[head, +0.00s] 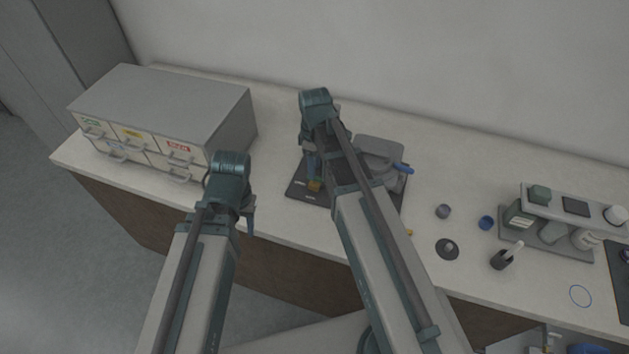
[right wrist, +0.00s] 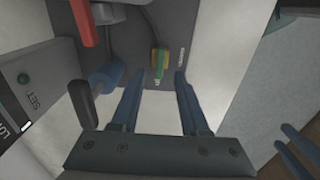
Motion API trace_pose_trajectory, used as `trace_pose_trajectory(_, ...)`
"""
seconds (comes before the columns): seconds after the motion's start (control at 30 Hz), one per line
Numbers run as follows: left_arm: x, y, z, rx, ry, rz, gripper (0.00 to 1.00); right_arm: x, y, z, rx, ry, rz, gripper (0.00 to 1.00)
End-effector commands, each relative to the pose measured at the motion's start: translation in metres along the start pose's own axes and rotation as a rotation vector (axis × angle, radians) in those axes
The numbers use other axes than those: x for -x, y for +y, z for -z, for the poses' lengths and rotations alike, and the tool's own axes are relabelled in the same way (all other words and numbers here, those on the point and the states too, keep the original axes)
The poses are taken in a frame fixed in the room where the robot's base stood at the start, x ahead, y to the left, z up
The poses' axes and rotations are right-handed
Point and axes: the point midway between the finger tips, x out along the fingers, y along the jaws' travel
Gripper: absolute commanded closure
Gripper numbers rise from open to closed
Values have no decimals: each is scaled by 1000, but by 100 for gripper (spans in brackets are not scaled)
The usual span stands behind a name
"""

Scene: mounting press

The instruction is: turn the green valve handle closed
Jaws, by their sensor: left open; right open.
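My left gripper (head: 249,220) is empty over the table's front edge.
A red lever (right wrist: 85,22) and a blue-ended part (right wrist: 106,77) are close to the right gripper. A drawer cabinet (head: 190,95) stands at the left. Small cups and a rack (head: 560,247) stand at the right. The table is clear behind the press.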

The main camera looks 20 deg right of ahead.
Motion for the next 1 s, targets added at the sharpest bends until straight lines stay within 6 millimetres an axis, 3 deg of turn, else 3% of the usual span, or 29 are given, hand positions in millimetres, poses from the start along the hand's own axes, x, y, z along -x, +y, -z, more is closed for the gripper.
trace_pose_trajectory(0.03,-15,1,1,0,0,0,55,-15,0,0,0,0,0,55)
trace_pose_trajectory(0.23,-35,3,2,1,0,0,55,-36,0,0,0,0,0,55)
trace_pose_trajectory(0.63,-38,4,2,0,0,0,55,-39,0,0,0,0,0,55)
trace_pose_trajectory(0.87,-38,4,2,0,0,0,55,-39,0,0,0,0,0,96)
trace_pose_trajectory(1.0,-38,4,2,0,0,0,55,-39,0,0,0,0,0,100)
